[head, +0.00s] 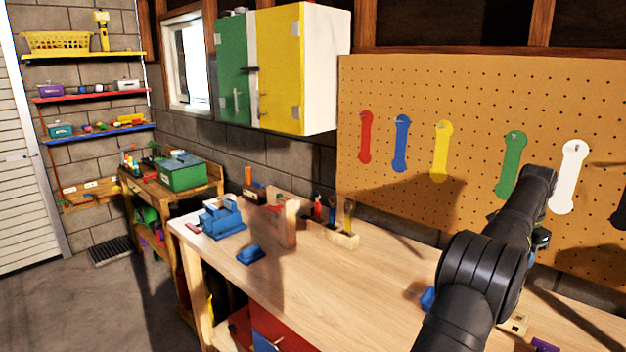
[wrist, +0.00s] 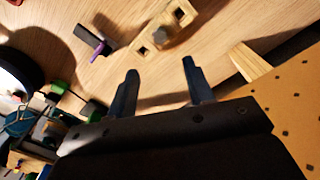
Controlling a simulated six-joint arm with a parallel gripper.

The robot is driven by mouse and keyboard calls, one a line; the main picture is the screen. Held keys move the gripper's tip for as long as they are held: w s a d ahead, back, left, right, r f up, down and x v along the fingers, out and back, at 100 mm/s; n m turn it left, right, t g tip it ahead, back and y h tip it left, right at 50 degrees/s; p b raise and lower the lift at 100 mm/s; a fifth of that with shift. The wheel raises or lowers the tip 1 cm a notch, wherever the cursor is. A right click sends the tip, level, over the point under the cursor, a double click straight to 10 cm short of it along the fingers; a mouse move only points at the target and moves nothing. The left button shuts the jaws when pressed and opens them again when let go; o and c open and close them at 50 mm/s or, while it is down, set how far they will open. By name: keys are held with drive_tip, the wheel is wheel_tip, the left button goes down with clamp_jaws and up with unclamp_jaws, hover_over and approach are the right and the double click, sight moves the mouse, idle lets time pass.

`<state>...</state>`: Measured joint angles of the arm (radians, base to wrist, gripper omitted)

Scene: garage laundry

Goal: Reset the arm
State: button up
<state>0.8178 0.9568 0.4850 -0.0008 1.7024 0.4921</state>
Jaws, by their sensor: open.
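My gripper (wrist: 157,82) shows in the wrist view with its two dark fingers spread apart and nothing between them. It hangs above the wooden workbench (wrist: 60,15), apart from the things lying there. In the head view my dark arm rises at the right, in front of the pegboard, and hides part of the bench. The fingertips cannot be made out in the head view.
The pegboard (head: 470,90) holds several coloured wrench shapes. A blue vise (head: 222,218), a small blue block (head: 250,254) and a wooden tool holder (head: 340,236) stand on the workbench (head: 315,285). A green and yellow cabinet (head: 278,70) hangs above. The bench middle is clear.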

wheel_tip(320, 180, down, 12)
drive_tip(key=shift+f, duration=0.1)
wheel_tip(320, 180, up, 9)
drive_tip(key=shift+f, duration=0.15)
drive_tip(key=shift+f, duration=0.1)
idle(0.4)
drive_tip(key=shift+f, duration=0.45)
wheel_tip(320, 180, down, 7)
drive_tip(key=shift+f, duration=0.1)
wheel_tip(320, 180, up, 12)
drive_tip(key=shift+f, duration=0.1)
